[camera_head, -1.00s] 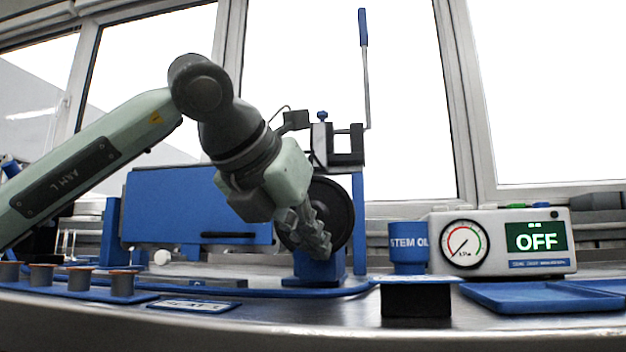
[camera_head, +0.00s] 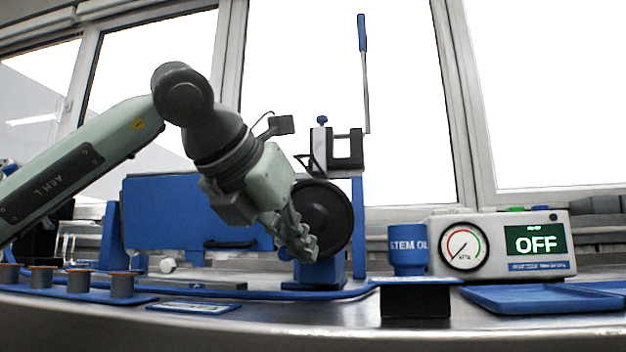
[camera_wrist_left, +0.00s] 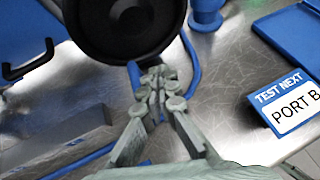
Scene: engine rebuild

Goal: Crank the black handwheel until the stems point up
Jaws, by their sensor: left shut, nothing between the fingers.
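The black handwheel (camera_head: 324,212) stands upright on a blue mount (camera_head: 322,268) in the middle of the bench. It fills the top of the left wrist view (camera_wrist_left: 128,22). My left gripper (camera_head: 308,254) is shut and empty, with its fingertips in front of the wheel's lower left rim in the head view. In the left wrist view the closed fingertips (camera_wrist_left: 156,78) lie just below the rim; I cannot tell whether they touch it. A blue box-like body (camera_head: 185,212) stands to the left of the wheel. No stems can be made out clearly. My right gripper is not in view.
A blue STEM OIL pot (camera_head: 407,250) and a gauge box reading OFF (camera_head: 500,243) stand right of the wheel. A blue tray (camera_head: 520,298) lies at right. Several capped cylinders (camera_head: 78,281) stand front left. A black-and-blue lever press (camera_head: 345,150) rises behind.

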